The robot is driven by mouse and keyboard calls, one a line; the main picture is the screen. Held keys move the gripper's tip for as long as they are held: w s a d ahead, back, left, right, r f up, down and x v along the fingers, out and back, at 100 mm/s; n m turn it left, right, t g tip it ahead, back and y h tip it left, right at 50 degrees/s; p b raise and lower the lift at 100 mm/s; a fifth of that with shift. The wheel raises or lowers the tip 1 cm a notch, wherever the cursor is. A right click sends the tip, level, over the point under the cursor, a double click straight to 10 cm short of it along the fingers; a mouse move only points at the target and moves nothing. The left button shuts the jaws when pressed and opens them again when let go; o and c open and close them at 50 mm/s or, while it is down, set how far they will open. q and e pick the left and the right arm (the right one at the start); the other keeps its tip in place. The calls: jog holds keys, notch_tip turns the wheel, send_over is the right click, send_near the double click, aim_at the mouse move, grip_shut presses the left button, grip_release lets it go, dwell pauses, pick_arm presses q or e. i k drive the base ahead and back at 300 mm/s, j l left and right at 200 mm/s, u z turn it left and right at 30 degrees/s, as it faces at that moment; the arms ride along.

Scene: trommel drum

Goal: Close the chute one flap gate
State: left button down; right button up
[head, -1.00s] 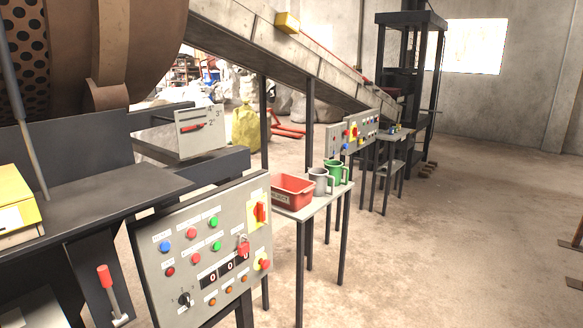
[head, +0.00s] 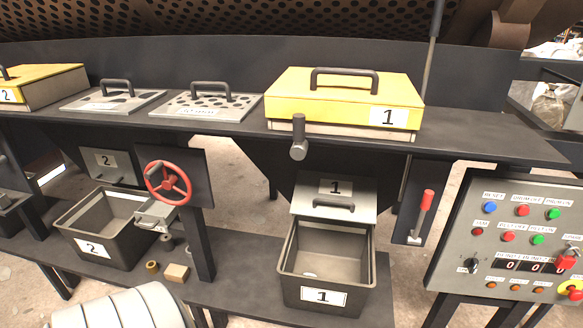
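The chute one flap gate (head: 311,208), a grey plate with a dark bar handle (head: 327,204), is in the middle of the head view below a plate labelled 1 (head: 335,187). It appears to slope outward over the back of the dark bin labelled 1 (head: 357,283); I cannot tell its exact angle. A lever with a red grip (head: 427,200) stands nearly upright on a dark plate to the right of the chute. Neither of my grippers shows in the head view.
A yellow-lidded box labelled 1 (head: 284,95) sits on the shelf above the chute, with a dark knob in front. To the left are a red handwheel (head: 168,182) and bin 2 (head: 83,224). The control panel (head: 455,237) stands at right.

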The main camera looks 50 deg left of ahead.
aim_at(328, 196)
jog(key=u, duration=1.25)
